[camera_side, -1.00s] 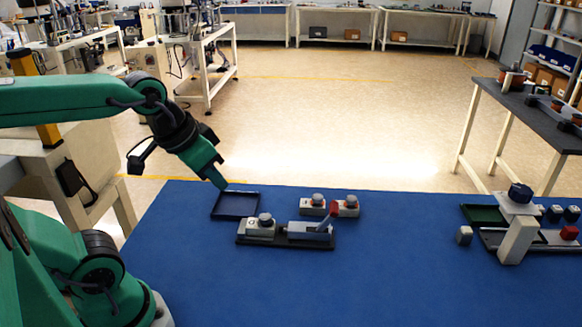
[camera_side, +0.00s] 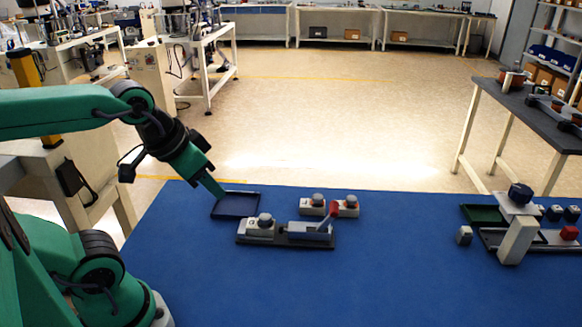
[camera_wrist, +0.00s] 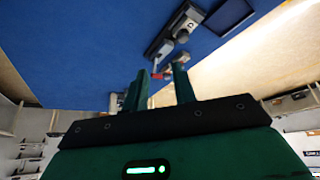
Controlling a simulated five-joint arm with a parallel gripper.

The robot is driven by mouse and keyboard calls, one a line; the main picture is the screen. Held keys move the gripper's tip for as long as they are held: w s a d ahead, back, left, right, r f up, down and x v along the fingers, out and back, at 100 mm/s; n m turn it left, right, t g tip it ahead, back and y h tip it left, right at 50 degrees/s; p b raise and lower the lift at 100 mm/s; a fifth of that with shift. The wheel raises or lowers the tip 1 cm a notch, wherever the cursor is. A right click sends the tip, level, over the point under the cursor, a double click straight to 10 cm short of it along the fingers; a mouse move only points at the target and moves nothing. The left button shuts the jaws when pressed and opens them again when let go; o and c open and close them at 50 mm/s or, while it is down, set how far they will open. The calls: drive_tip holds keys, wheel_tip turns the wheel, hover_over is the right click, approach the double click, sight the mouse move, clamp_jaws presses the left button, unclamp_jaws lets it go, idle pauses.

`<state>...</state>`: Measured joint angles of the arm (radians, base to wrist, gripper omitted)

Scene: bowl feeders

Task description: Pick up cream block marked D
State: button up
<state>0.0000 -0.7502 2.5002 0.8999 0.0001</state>
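Cream blocks with round grey knobs are in the side view. One cream block (camera_side: 260,228) sits at the left end of a dark fixture (camera_side: 287,243). Two more, a left one (camera_side: 312,208) and a right one (camera_side: 348,209), stand behind the fixture.
The dark shallow tray (camera_side: 236,215) looks empty. A red lever (camera_side: 333,209) rises from the fixture's right end. A cream stand with a dark knob (camera_side: 517,225) and small blocks are at the far right. The blue mat (camera_side: 400,270) is clear in the middle.

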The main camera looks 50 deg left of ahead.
drive_tip(key=o, duration=0.7)
drive_tip(key=shift+w, duration=0.15)
drive_tip(key=m+g, duration=0.5)
drive_tip(key=m, duration=0.3)
hover_over(260, 216)
drive_tip(key=f, duration=1.3)
drive_tip(key=shift+s+d+f, duration=0.3)
drive_tip(key=shift+w+a+f+m+g, duration=0.15)
drive_tip(key=shift+f+m, duration=0.1)
drive_tip(key=shift+f, duration=0.1)
drive_tip(key=shift+w+a+f+m+g, duration=0.1)
drive_tip(key=shift+w+f+m+g, duration=0.05)
drive_tip(key=shift+f+m, duration=0.15)
drive_tip(key=shift+f, duration=1.3)
